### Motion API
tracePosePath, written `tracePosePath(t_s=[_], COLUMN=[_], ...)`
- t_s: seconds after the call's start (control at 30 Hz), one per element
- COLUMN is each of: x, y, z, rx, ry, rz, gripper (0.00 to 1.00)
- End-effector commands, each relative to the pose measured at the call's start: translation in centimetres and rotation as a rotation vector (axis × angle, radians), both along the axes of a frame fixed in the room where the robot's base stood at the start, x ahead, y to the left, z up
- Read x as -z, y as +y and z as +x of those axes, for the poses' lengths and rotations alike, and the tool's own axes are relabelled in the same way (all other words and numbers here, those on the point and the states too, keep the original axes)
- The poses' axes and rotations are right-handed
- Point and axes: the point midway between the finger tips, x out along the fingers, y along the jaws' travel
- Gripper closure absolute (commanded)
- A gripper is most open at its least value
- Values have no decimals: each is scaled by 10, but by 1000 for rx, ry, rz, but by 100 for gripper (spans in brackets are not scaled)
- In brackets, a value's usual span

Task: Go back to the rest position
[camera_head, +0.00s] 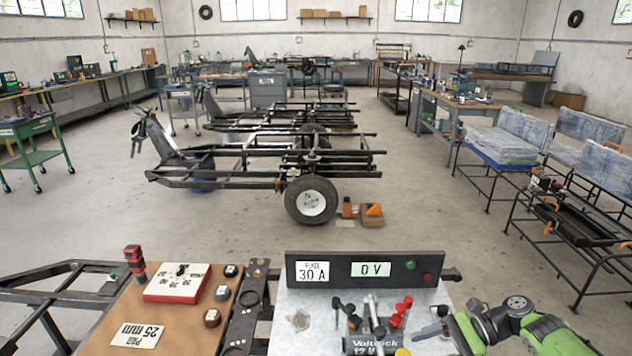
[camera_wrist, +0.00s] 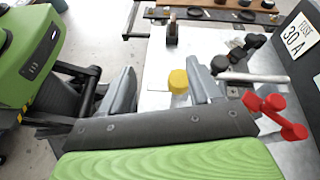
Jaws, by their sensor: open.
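My gripper (camera_head: 438,322) is at the lower right of the head view, at the right end of the light metal plate (camera_head: 305,335). In the wrist view, my gripper (camera_wrist: 160,84) has its two grey fingers apart. No object is held between them. A yellow cap (camera_wrist: 178,81) shows beyond the gap, close to the right finger in the picture. The battery block marked 12 V (camera_head: 372,343) is beside my gripper, with black and red clamps on it. Whether a finger touches anything there, I cannot tell.
Red clamps (camera_wrist: 274,115) and black clamps stand close to my right finger. The dark panel reading 30 A and 0 V (camera_head: 360,270) rises behind the plate. A brown board (camera_head: 150,318) with a red-and-white box (camera_head: 178,283) lies left. Open floor (camera_head: 420,210) lies beyond the bench.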

Motion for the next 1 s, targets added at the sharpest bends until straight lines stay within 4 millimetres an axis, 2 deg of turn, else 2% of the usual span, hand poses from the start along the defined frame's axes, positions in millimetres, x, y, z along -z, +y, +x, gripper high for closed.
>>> tracePosePath(t_s=[0.03, 0.1, 0.2, 0.4, 0.57, 0.7, 0.8, 0.9, 1.0], x=[-20, -36, -61, -119, -172, -216, -240, -253, -258], y=[22, 46, 73, 103, 114, 118, 118, 116, 115], z=[-3, -11, -27, -68, -109, -152, -184, -212, -230], rx=[-98, -223, -386, -658, -815, -905, -944, -966, -974], ry=[-27, -75, -152, -337, -526, -727, -893, -1052, -1168], rz=[-107, -242, -424, -754, -975, -1130, -1210, -1257, -1276], gripper=[37, 37, 37, 37, 37, 37, 37, 37, 37])
